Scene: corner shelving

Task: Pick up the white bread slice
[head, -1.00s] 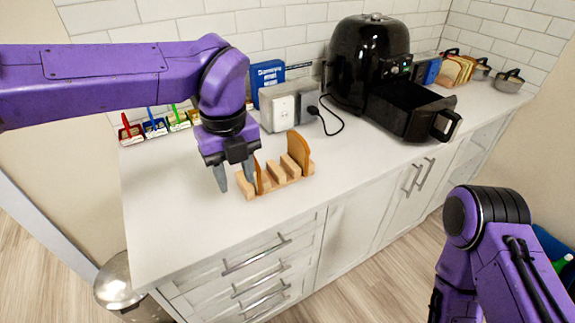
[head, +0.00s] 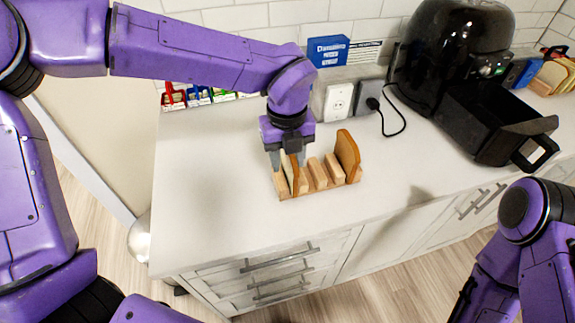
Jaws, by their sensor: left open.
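A wooden bread rack (head: 333,187) stands on the white counter. A bread slice with a pale face and brown crust (head: 288,170) stands upright in its left end; I take it to be the white bread slice. A browner slice (head: 348,150) stands upright in the rack's right part. My left gripper (head: 288,160) points down over the left slice, open, with one grey finger on each side of its top. The gripper partly hides that slice, and I cannot tell whether the fingers touch it. My right arm shows at the lower right, but its gripper is not visible.
A black air fryer (head: 452,50) with its drawer (head: 495,120) pulled out stands to the right. A power outlet box (head: 338,98) with a plugged cable and a blue box (head: 328,50) are behind the rack. Small colored containers (head: 198,95) sit back left. The counter's left front is clear.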

